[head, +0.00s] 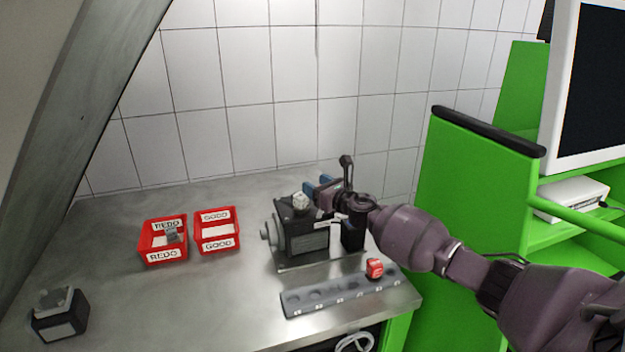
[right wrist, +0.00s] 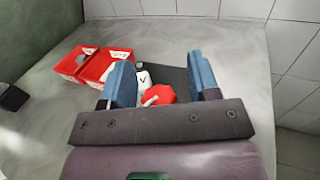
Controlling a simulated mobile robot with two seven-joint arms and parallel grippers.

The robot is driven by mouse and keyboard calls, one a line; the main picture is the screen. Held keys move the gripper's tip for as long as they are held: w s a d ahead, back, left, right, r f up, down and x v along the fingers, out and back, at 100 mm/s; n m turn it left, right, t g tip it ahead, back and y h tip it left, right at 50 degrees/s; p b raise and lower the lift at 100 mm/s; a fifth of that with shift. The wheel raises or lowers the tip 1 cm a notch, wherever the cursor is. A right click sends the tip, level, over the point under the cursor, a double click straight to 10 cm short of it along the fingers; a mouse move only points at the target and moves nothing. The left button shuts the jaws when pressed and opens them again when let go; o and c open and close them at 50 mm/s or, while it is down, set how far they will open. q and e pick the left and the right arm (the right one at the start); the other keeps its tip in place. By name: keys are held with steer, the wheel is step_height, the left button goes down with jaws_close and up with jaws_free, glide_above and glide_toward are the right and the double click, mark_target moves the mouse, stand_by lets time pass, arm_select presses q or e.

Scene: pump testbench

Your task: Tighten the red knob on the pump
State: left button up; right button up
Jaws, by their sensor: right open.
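The dark pump (head: 305,240) stands on the metal bench in the head view. A white part (head: 300,201) is on its top, and it also shows in the right wrist view (right wrist: 143,78). The red knob (right wrist: 160,95) is in the right wrist view, between my right gripper's blue fingers (right wrist: 164,84). The fingers are apart, with a gap on the knob's right side. In the head view my right gripper (head: 325,187) is over the pump's right part and hides the knob. My left gripper is not in view.
A grey rack (head: 318,298) with a red piece (head: 374,268) lies in front of the pump. Red REDO (head: 163,256) and GOOD (head: 218,247) bins stand to the left. A small dark box (head: 60,318) is at the front left. A green panel (head: 465,190) stands on the right.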

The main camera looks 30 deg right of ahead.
steer(key=shift+s+r, duration=0.1)
steer(key=c, duration=0.9)
steer(key=shift+m+h, duration=0.4)
steer(key=shift+h, duration=0.2)
steer(key=m+h, duration=0.1)
steer(key=h, duration=0.1)
steer(key=m+h, duration=0.2)
steer(key=h, duration=0.1)
steer(key=shift+d, duration=0.2)
steer(key=m+g+h, duration=0.1)
steer(key=h, duration=0.1)
steer(key=m+g+h, duration=0.1)
steer(key=m+h, duration=0.2)
steer(key=h, duration=0.1)
steer(key=shift+s+d+m+g, duration=0.1)
steer(key=shift+d+m+g, duration=0.2)
steer(key=shift+g, duration=0.1)
steer(key=m+g+h, duration=0.4)
steer(key=h, duration=0.1)
steer(key=shift+s+d+m+g, duration=0.2)
steer(key=shift+d+m+g, duration=0.05)
steer(key=shift+m+g, duration=0.05)
steer(key=shift+s+d+m+g+h, duration=0.15)
steer(key=shift+m+g+h, duration=0.65)
steer(key=shift+g, duration=0.5)
steer(key=shift+s+d+m+g+h, duration=0.15)
steer(key=shift+m+g+h, duration=0.45)
steer(key=shift+m+g, duration=0.5)
steer(key=shift+a+g, duration=0.1)
steer(key=shift+g, duration=0.2)
